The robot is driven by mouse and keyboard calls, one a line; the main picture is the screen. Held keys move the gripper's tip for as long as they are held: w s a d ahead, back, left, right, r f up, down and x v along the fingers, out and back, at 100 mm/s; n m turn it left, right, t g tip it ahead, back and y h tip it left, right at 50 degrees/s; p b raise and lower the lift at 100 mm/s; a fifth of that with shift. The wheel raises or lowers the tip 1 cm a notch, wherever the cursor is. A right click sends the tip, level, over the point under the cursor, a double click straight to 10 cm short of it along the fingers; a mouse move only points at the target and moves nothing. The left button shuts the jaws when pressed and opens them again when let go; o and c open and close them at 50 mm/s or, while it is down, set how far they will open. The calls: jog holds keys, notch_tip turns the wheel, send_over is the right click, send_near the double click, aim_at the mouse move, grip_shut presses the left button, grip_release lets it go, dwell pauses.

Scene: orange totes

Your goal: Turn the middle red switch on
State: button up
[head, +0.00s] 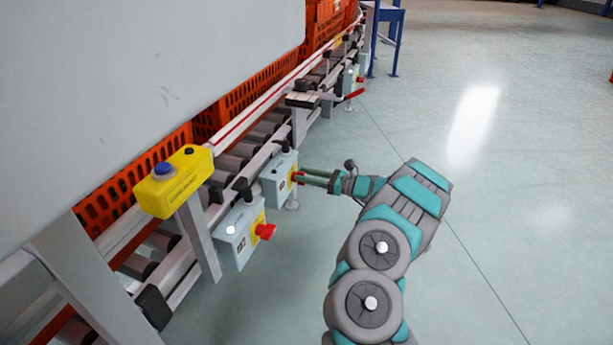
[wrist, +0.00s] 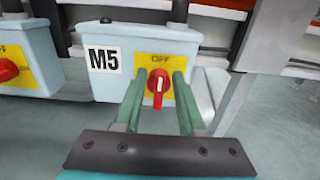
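The middle red switch (wrist: 159,86) is a red rotary knob on a yellow plate, on a light grey box (wrist: 120,48) marked M5. Its white pointer stands about upright, towards the OFF label. In the wrist view my gripper (wrist: 163,82) is open, with one green finger on each side of the knob. I cannot tell whether the fingertips touch it. In the head view my gripper (head: 303,177) reaches from the right to the middle box (head: 279,180), and its fingers partly cover the knob.
A nearer box (head: 237,236) has a red knob (head: 265,231); a farther box (head: 350,78) stands up the line. A yellow box (head: 174,182) with a blue button sits on the conveyor frame. Orange totes (head: 255,93) line the conveyor. The floor at right is clear.

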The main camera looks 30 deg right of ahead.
grip_shut()
jog(key=shift+r+p, duration=0.1)
jog(key=shift+p, duration=0.25)
jog(key=m+p, duration=0.2)
jog(key=m, duration=0.1)
jog(key=m+p, duration=0.1)
jog(key=shift+w+d+m, duration=0.2)
jog(key=shift+w+m, duration=0.1)
jog(key=shift+m, duration=0.1)
jog(key=m+p, duration=0.1)
jog(key=m, duration=0.3)
jog(key=m+p, duration=0.1)
jog(key=m, duration=0.1)
jog(key=shift+w+d+f+p, duration=0.2)
jog(key=shift+w+f+p, duration=0.1)
jog(key=shift+f, duration=0.1)
jog(key=shift+w+f+m+p, duration=0.1)
jog(key=shift+f+m+p, duration=0.1)
jog(key=shift+m, duration=0.95)
jog(key=shift+s+f+m+p, duration=0.1)
jog(key=shift+f+m+p, duration=0.05)
jog(key=shift+m, duration=0.95)
jog(key=shift+w+f+m+p, duration=0.1)
jog(key=shift+f+m+p, duration=0.1)
jog(key=shift+m, duration=0.95)
